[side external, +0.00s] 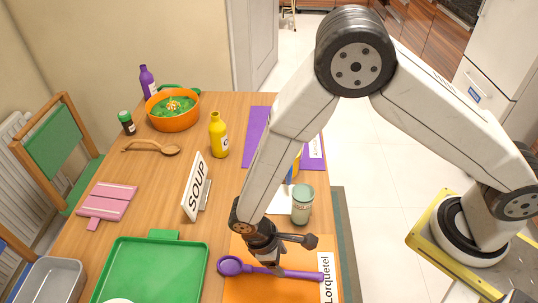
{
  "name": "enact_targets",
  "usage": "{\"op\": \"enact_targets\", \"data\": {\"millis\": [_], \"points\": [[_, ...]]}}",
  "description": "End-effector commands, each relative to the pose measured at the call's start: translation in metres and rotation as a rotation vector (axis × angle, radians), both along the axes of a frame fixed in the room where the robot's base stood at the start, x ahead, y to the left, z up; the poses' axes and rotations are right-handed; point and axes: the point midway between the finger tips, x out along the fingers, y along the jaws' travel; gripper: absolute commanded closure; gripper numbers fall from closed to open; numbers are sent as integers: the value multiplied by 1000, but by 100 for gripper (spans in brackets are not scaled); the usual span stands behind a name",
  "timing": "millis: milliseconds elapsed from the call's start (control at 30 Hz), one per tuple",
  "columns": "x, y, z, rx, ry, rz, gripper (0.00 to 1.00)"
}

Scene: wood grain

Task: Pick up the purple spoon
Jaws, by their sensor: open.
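The purple spoon (298,272) lies across an orange mat (247,292) at the front right of the table. Its round bowl end points left and its handle runs right to the white label strip reading "Lorquetel" (326,282). My gripper (279,262) is open and sits low over the middle of the spoon. One finger reaches down at the handle and the other sticks out to the right above it. I cannot tell whether a finger touches the spoon.
A grey-green jar (302,205) stands just behind my gripper. A "SOUP" sign (196,188) and a green tray (150,270) are to the left. A yellow bottle (218,135), a wooden spoon (152,147) and an orange bowl (173,112) are farther back. Bare wood lies between them.

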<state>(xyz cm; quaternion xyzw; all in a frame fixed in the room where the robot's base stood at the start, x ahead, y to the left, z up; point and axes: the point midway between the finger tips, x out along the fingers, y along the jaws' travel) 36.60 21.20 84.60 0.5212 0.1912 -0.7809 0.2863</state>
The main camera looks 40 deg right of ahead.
Motion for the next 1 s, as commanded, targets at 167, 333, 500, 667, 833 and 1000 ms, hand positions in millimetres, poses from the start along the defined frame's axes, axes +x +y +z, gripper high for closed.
{"op": "enact_targets", "data": {"millis": [167,333,500,667,833,1000], "points": [[-4,-4,-13,-2,1,-1,32],[-5,-5,-17,0,-1,-1,32],[-6,-6,-20,-1,1,-1,32],[-9,-11,-31,0,1,-1,32],[-14,-18,-48,-1,2,-1,32],[-18,-21,-61,0,0,-1,32]]}}
